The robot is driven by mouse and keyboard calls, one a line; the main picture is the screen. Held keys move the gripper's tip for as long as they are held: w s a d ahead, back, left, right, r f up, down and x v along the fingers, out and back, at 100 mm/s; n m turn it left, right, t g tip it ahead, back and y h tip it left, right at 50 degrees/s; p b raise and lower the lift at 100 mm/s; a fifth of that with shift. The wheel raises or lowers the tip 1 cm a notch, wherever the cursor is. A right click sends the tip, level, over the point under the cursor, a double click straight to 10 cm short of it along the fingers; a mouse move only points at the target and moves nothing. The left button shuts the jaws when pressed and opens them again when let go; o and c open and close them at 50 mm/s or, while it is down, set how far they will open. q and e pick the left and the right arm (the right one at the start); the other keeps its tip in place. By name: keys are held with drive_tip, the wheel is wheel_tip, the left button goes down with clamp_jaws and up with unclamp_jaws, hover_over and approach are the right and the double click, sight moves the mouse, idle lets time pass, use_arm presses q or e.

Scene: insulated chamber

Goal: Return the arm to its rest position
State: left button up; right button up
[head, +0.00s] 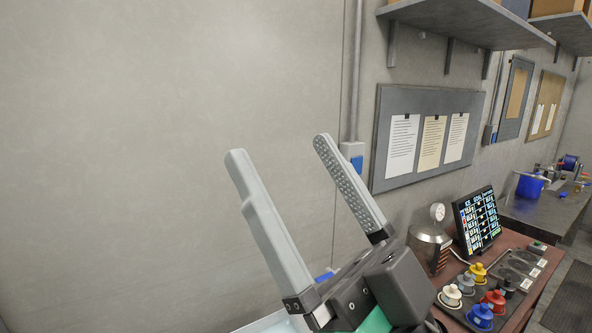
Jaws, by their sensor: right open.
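My right gripper (281,188) is raised in front of the bare grey wall, its two long pale fingers pointing up and slightly left. The fingers are apart with nothing between them. The right finger shows a studded inner pad. The gripper's dark body is at the lower middle, and it hides part of what lies behind it. My left gripper does not show.
A bench (533,290) at the lower right holds several coloured knobbed pieces, a screen (478,221) and a metal vessel with a gauge (430,240). A notice board (378,150) and shelf (470,22) are on the wall. The wall area at left is clear.

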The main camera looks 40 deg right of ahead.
wheel_tip(320, 180, up, 20)
drive_tip(key=p, duration=2)
drive_tip(key=shift+y, duration=0.3)
